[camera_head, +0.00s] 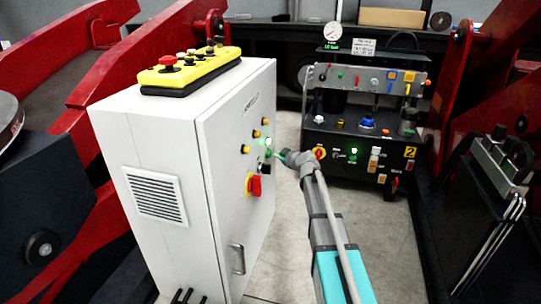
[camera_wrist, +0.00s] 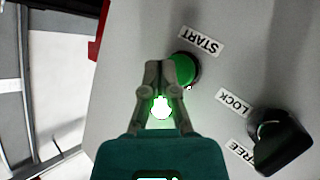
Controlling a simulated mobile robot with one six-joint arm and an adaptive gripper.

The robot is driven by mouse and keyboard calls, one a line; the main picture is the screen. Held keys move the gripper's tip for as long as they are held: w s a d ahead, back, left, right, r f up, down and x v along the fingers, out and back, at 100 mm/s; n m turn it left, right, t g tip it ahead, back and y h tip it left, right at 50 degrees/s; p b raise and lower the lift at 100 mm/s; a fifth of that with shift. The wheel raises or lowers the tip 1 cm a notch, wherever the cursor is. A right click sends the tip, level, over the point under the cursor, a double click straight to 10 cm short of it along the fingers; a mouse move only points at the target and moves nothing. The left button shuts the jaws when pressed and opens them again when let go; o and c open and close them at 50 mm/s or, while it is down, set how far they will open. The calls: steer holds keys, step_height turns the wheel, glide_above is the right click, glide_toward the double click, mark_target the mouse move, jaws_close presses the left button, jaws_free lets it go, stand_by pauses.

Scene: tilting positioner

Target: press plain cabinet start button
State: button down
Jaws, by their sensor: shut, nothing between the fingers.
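The plain cabinet (camera_head: 160,145) is white and stands left of centre in the head view. Its start button (camera_wrist: 185,69) is green and round, beside a START label (camera_wrist: 200,40) in the wrist view. My gripper (camera_wrist: 166,66) is shut and empty. Its fingertips overlap the left part of the button in the wrist view; I cannot tell whether they touch it. In the head view my gripper (camera_head: 279,155) is close to the cabinet's control face, beside a green glow (camera_head: 267,143). A bright green-white light shows between the finger links in the wrist view.
A black selector (camera_wrist: 283,140) marked LOCK and FREE lies at lower right in the wrist view. A red and yellow switch (camera_head: 254,185) is below the buttons. A yellow pendant (camera_head: 190,72) lies on the cabinet. A black control console (camera_head: 340,180) stands behind, right.

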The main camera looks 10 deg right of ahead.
steer(key=shift+s+d, duration=0.1)
steer(key=shift+d, duration=0.05)
steer(key=shift+s+d, duration=0.35)
steer(key=shift+d, duration=0.35)
steer(key=shift+s+d, duration=0.3)
steer(key=shift+d, duration=0.45)
steer(key=shift+s+d, duration=0.35)
steer(key=shift+d, duration=0.35)
steer(key=s+a+f+m+g+p, duration=0.1)
steer(key=s+a+f+m+g, duration=0.25)
steer(key=s, duration=0.55)
steer(key=s+a+f+g+p, duration=0.1)
steer(key=s+a+f+g, duration=0.2)
steer(key=s+a+g, duration=0.5)
steer(key=s+d+f+m+g+h+p, duration=0.1)
steer(key=s+d+m+h, duration=0.15)
steer(key=s, duration=0.75)
steer(key=s+d+f+m+g+h+p, duration=0.1)
steer(key=s+m+h, duration=0.25)
steer(key=s, duration=0.65)
step_height(320, 180, up, 38)
steer(key=p, duration=3.8)
steer(key=shift+w+d+f+y, duration=0.25)
steer(key=shift+w+y, duration=0.05)
steer(key=shift+w, duration=0.1)
